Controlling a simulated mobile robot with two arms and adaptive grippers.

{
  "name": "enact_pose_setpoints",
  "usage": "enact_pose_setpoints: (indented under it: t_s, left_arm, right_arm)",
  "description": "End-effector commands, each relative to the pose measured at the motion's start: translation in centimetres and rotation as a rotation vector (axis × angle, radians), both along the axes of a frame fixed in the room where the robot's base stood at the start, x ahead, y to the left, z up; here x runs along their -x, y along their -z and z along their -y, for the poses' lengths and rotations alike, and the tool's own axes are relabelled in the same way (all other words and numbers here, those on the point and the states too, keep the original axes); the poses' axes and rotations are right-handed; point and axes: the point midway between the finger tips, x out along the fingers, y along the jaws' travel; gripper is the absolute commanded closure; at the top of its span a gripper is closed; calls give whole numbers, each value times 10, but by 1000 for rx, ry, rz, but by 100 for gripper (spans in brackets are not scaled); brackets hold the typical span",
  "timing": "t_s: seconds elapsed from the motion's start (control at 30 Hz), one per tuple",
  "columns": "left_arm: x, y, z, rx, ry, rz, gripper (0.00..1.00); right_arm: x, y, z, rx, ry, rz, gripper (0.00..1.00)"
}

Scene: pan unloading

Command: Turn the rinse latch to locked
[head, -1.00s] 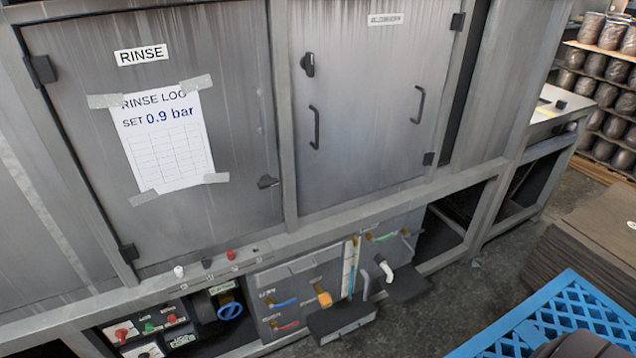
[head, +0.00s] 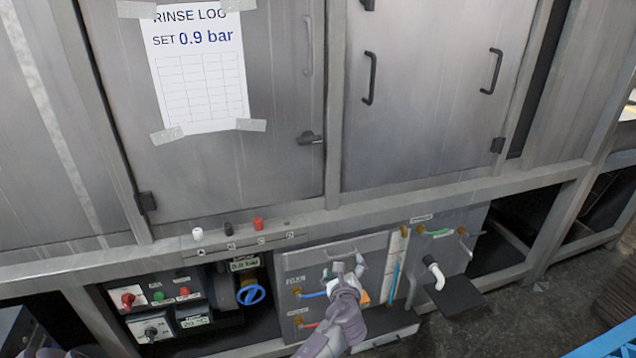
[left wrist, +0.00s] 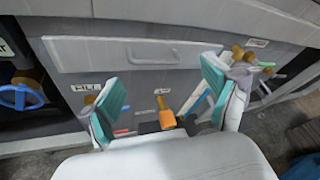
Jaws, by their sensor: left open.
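The rinse latch (head: 309,138) is a small dark handle at the right edge of the grey rinse door (head: 270,100) in the head view. Its lever lies about horizontal; I cannot read any lock marking. My left gripper (head: 345,268) is low in front of the valve panel, below and a little right of the latch, apart from it. In the left wrist view its teal-padded fingers (left wrist: 165,95) are open with nothing held, facing the panel and an orange-handled valve (left wrist: 166,115). The latch is outside the left wrist view.
The valve panel (head: 300,262) has blue, red and green levers. A blue handwheel (head: 250,294) and a control box (head: 150,300) stand to its left. A white pipe spout (head: 435,273) sticks out on the right. Small knobs (head: 228,229) line the frame rail below the door.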

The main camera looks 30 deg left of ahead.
Motion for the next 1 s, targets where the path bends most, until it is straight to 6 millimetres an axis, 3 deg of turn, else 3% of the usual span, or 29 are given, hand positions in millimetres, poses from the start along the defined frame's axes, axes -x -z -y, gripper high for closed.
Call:
enact_pose_setpoints:
  t_s: [0.03, 0.13, 0.2, 0.3, 0.4, 0.53, 1.0]
  left_arm:
    - [-17, -31, -8, -167, -15, 64, 12]
    - [-22, -120, -22, -474, -103, 131, 12]
    - [-12, -167, -29, -625, -183, 156, 12]
    - [4, -213, -36, -764, -283, 169, 12]
    - [14, -237, -39, -829, -341, 169, 12]
    - [12, -250, -47, -853, -361, 166, 12]
    - [-44, -284, -112, -849, -358, 165, 12]
  right_arm:
    - [-9, 13, -1, -3, 2, 19, 100]
    - [-18, -2, -2, -4, 5, 36, 100]
    - [-21, -13, -2, -4, 7, 44, 100]
    - [-21, -26, -2, -4, 9, 52, 100]
    - [-22, -34, -1, -4, 10, 58, 100]
    - [-21, -40, -1, -4, 10, 58, 100]
    - [-20, -59, -1, -4, 13, 69, 100]
